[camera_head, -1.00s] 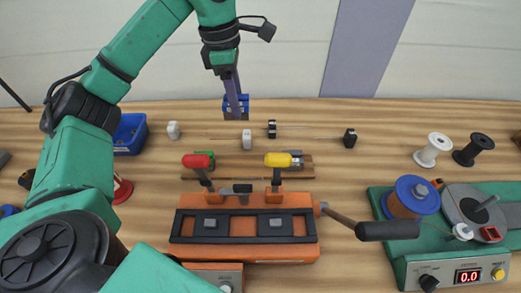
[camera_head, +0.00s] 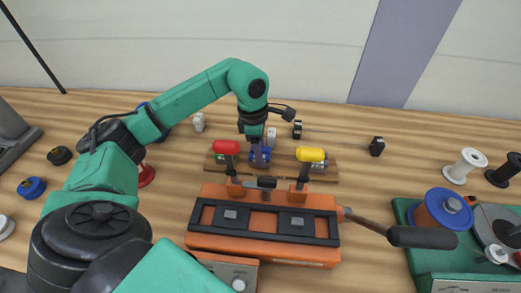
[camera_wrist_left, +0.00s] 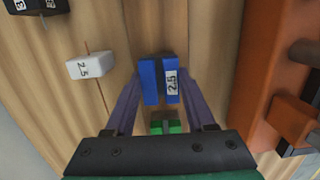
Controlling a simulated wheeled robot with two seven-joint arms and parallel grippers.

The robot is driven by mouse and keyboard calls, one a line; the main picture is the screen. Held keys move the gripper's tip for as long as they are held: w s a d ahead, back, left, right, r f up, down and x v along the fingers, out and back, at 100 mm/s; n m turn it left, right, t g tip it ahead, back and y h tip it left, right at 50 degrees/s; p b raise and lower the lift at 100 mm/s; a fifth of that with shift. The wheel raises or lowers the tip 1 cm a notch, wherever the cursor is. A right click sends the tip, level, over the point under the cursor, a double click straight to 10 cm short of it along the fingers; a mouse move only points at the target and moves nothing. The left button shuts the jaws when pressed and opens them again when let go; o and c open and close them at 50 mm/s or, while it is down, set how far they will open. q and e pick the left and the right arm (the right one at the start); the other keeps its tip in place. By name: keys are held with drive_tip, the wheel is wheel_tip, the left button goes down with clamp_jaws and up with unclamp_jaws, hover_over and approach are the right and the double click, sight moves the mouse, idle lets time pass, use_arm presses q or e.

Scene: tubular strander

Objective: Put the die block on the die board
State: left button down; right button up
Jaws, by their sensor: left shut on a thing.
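The blue die block (camera_head: 260,158), labelled 2.5 in the left wrist view (camera_wrist_left: 148,82), is between the fingers of my left gripper (camera_head: 259,148). The gripper is shut on it. The die board (camera_head: 327,169) is a low brown wooden strip behind the orange lever unit. The block is over the middle of the board, partly hidden by the arm; I cannot tell whether it touches. My right gripper is out of view.
The orange unit (camera_head: 262,243) with red (camera_head: 226,147) and yellow (camera_head: 311,154) handles stands close in front of the board. White (camera_head: 272,133) and black (camera_head: 377,146) blocks stand behind it. Spools and a green machine (camera_head: 440,262) are at the right.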

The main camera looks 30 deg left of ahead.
use_arm(q)
drive_tip(key=shift+f, duration=0.15)
drive_tip(key=shift+c, duration=1.2)
unclamp_jaws()
drive_tip(key=shift+s, duration=0.1)
wheel_tip(320, 180, up, 12)
drive_tip(key=a+b, duration=0.1)
drive_tip(key=shift+s+r, duration=0.2)
drive_tip(key=shift+s, duration=0.1)
drive_tip(key=shift+a, duration=0.1)
